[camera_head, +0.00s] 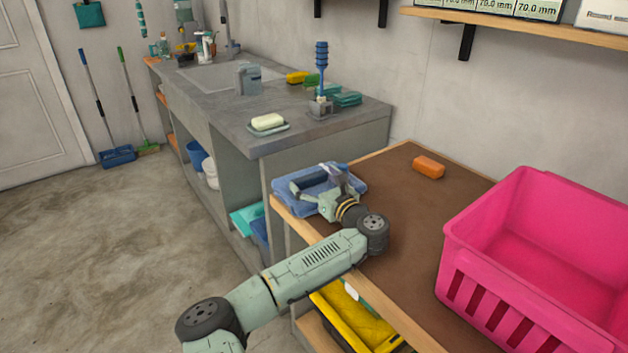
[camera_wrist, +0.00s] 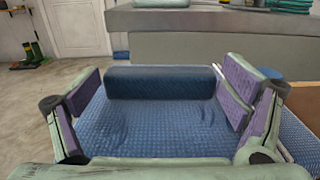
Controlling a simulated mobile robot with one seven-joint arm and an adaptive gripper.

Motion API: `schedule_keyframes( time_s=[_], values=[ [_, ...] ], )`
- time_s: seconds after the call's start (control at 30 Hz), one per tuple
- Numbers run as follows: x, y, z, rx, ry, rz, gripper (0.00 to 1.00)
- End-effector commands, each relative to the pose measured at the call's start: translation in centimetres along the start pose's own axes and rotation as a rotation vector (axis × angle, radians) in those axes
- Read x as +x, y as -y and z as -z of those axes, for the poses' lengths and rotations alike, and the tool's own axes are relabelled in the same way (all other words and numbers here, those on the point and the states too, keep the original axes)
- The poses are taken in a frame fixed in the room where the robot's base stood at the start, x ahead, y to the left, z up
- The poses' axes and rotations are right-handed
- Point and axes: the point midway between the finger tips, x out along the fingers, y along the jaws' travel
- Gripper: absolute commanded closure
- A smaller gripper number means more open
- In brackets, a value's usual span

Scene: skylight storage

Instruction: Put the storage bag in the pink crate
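The storage bag (camera_head: 286,205) is a blue, folded, quilted-looking bundle at the far left corner of the brown-topped table, beside the grey sink counter. My gripper (camera_head: 319,182) is at the bag, with its fingers spread over it. In the wrist view the bag (camera_wrist: 150,125) fills the space below and between the spread fingers (camera_wrist: 160,92), with a darker rolled part across its far side. Whether the finger pads touch it is not clear. The pink crate (camera_head: 481,225) stands at the right of the table; its visible inside is empty.
An orange block (camera_head: 428,167) lies on the table (camera_head: 395,185) between bag and crate. A wall shelf (camera_head: 540,27) overhangs the back right. The grey counter (camera_head: 330,120) holds soap and several cleaning items. A yellow bin (camera_head: 350,318) sits under the table.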

Motion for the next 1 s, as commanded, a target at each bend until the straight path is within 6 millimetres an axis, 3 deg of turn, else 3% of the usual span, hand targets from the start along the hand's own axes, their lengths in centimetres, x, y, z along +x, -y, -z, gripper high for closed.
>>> schedule_keyframes(
  time_s=[0.13, 0.57, 1.0],
  values=[
    [0.0, 0.0, 0.0, 0.001, 0.0, 0.0, 0.0],
    [0.0, 0.0, 0.3, 0.001, 0.002, 0.0, 0.0],
    [-8.4, -0.2, 0.2, -0.001, -0.003, 0.002, 0.0]
  ],
)
